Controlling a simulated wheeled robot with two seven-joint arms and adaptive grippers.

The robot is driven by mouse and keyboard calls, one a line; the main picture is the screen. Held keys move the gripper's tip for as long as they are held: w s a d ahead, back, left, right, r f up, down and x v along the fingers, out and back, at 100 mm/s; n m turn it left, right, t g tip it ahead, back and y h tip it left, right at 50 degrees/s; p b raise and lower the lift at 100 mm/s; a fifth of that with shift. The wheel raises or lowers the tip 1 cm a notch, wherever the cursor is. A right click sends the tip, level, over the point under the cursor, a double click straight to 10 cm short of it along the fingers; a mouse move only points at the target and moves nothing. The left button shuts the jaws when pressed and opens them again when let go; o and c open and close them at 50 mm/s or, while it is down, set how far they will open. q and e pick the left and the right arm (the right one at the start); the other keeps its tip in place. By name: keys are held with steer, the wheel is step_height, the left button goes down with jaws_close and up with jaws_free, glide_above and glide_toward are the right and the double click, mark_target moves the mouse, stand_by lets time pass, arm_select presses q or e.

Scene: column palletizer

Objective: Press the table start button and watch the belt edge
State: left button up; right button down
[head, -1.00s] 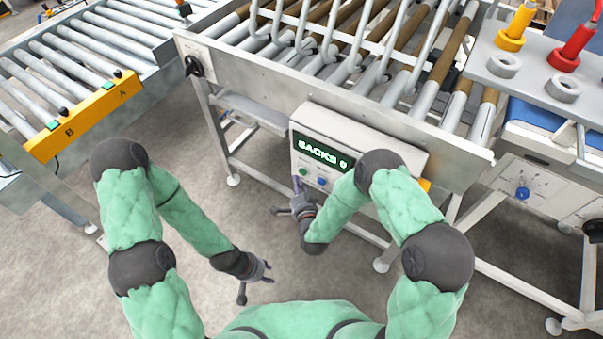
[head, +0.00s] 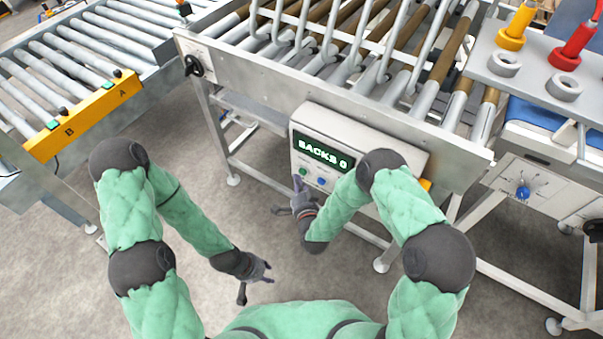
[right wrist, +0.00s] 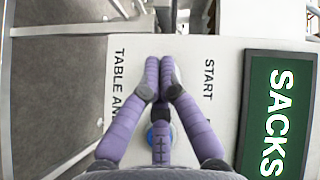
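A white control box (head: 380,151) hangs below the roller table, with a lit display (head: 323,152) reading SACKS 0. A green button (head: 303,172) and a blue button (head: 321,181) sit under the display. My right gripper (head: 297,181) is at the box's lower left, fingertips just below and left of the green button. In the right wrist view its purple fingers (right wrist: 160,75) are drawn together over the panel between the TABLE and START lettering. A blue button (right wrist: 158,133) shows partly behind them. Contact cannot be told. My left gripper (head: 266,271) is open and empty above the floor.
The roller table's front rail (head: 330,96) runs above the box. A roller conveyor (head: 70,55) with a yellow A/B button strip (head: 85,115) stands at the left. A shelf at the right holds a yellow (head: 515,28) and a red handled tool (head: 574,48).

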steer(key=shift+w+d, duration=0.15)
steer(key=shift+w, duration=0.05)
steer(key=shift+w+d, duration=0.3)
steer(key=shift+w, duration=0.15)
stand_by(1.1)
steer(key=shift+s+a, duration=0.55)
steer(key=shift+s, duration=0.25)
steer(key=s+a, duration=0.1)
steer(key=s, duration=0.1)
steer(key=s+a, duration=0.2)
stand_by(0.5)
stand_by(0.7)
